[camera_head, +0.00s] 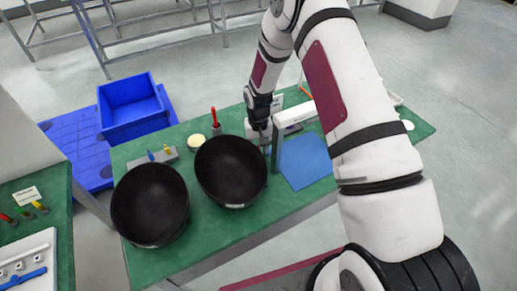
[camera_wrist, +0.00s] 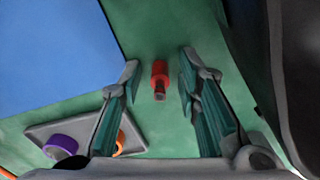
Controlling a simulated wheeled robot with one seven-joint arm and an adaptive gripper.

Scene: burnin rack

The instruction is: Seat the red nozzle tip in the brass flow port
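In the wrist view a small red nozzle tip (camera_wrist: 159,70) with a dark metallic end is on or just above the green table top, between my fingertips. My gripper (camera_wrist: 160,63) is open, with a finger on each side of the red piece and a gap to both. In the head view my gripper (camera_head: 262,132) is low over the table behind the right black bowl, and the red tip there is hidden. A grey plate (camera_wrist: 75,130) at lower left in the wrist view carries a purple ring and an orange ring, partly covered by a finger. I cannot identify the brass flow port.
Two black bowls (camera_head: 150,205) (camera_head: 231,172) stand close in front of my gripper. A blue mat (camera_head: 303,160) lies to its right. A grey block (camera_head: 157,157) with blue and yellow pegs, a cream disc (camera_head: 196,141) and an upright red rod (camera_head: 214,117) stand to its left.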

